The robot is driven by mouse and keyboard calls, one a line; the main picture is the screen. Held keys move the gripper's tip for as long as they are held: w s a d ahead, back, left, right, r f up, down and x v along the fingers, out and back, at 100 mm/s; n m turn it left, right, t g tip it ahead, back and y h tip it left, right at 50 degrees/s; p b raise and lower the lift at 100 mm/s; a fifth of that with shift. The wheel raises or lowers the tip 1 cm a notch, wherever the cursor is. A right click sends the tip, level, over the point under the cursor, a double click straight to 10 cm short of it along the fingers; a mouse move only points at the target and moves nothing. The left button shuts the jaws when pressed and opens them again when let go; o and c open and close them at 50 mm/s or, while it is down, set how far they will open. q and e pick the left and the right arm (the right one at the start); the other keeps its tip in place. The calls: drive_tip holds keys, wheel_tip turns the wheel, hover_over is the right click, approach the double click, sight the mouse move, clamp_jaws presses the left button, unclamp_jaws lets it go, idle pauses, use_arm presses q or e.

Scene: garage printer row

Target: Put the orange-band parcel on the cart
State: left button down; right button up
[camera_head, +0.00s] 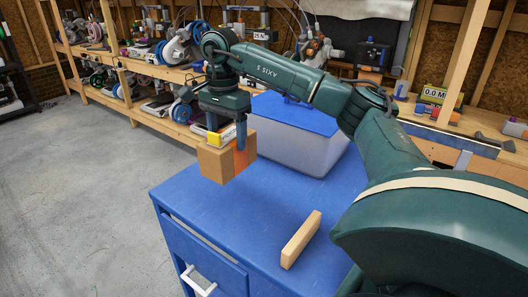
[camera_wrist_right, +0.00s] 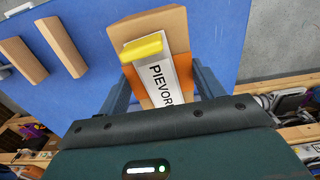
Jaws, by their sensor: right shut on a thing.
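The orange-band parcel (camera_head: 212,165) is a small tan cardboard box. My right gripper (camera_head: 227,137) is shut on it from above, a finger on each side. The right wrist view shows the parcel (camera_wrist_right: 152,24) between the fingers, with a white label, a yellow strip and orange band at its sides. In the head view it appears over the far left part of a blue drawer unit's top (camera_head: 250,215), likely the cart. I cannot tell whether its underside touches that top. My left gripper is not in view.
A translucent bin with a blue lid (camera_head: 297,113) stands behind the parcel. A tan block (camera_head: 301,239) lies nearer; the wrist view shows two such blocks, (camera_wrist_right: 22,60) and (camera_wrist_right: 60,49). Wooden shelves with printers and spools run behind. Floor at left is clear.

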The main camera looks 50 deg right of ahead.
sight(233, 166)
drive_tip(key=shift+d+r, duration=0.15)
drive_tip(key=shift+d, duration=0.3)
drive_tip(key=shift+d+f, duration=0.15)
drive_tip(key=shift+f, duration=0.2)
wheel_tip(233, 166, down, 9)
drive_tip(key=shift+f+p, duration=0.1)
drive_tip(key=shift+p, duration=0.35)
drive_tip(key=o, duration=1.6)
wheel_tip(233, 166, up, 12)
drive_tip(key=shift+r+b, duration=0.1)
drive_tip(key=shift+b, duration=0.45)
